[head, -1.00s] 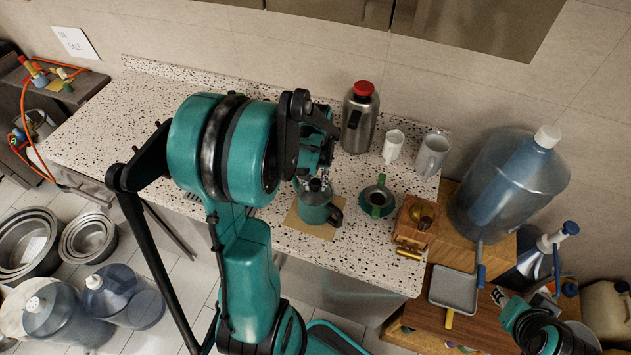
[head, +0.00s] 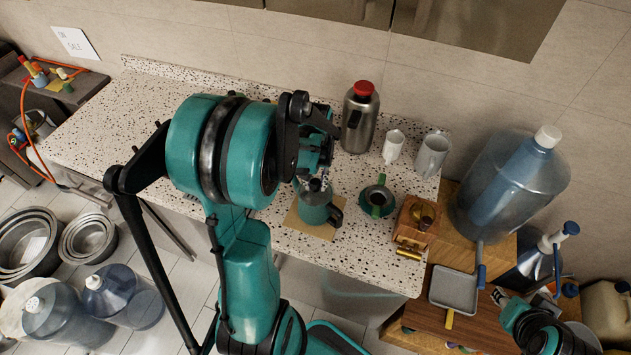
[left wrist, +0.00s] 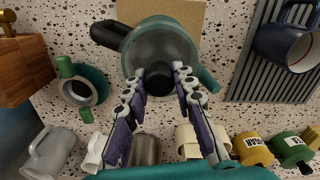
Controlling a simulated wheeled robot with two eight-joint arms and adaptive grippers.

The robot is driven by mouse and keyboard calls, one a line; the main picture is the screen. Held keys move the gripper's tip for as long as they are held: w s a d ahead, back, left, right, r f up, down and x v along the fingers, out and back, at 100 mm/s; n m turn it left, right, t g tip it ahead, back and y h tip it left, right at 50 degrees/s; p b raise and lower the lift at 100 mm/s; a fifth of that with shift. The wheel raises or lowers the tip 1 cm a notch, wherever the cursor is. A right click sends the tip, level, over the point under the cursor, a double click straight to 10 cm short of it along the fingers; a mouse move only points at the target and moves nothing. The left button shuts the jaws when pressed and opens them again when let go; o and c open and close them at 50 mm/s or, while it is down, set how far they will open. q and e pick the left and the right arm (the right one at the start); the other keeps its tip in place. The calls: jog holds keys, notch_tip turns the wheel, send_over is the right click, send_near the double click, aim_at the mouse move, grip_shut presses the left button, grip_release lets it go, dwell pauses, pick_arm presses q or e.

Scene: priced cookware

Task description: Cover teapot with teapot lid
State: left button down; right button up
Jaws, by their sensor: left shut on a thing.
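The teal teapot (head: 315,212) with a black handle stands on a tan square mat (head: 297,222) on the speckled counter. The teapot lid (head: 316,186), grey with a black knob, is at the teapot's mouth. In the left wrist view the lid (left wrist: 160,50) covers the round opening, and its knob (left wrist: 158,75) is between my fingertips. My left gripper (head: 313,176) is shut on the lid's knob from above; it also shows in the left wrist view (left wrist: 157,78). I cannot tell whether the lid is fully seated.
A steel bottle with red cap (head: 360,125) and two mugs (head: 432,154) stand behind. The counter's left part is clear.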

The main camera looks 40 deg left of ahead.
aim_at(316, 181)
pick_arm(q)
jog(key=shift+f, duration=0.25)
jog(key=shift+f+b, duration=0.2)
jog(key=shift+b, duration=0.25)
jog(key=shift+r, duration=0.1)
jog(key=c, duration=0.5)
grip_release()
jog(key=shift+c, duration=0.2)
notch_tip(316, 181, up, 12)
dwell(0.3)
dwell(0.9)
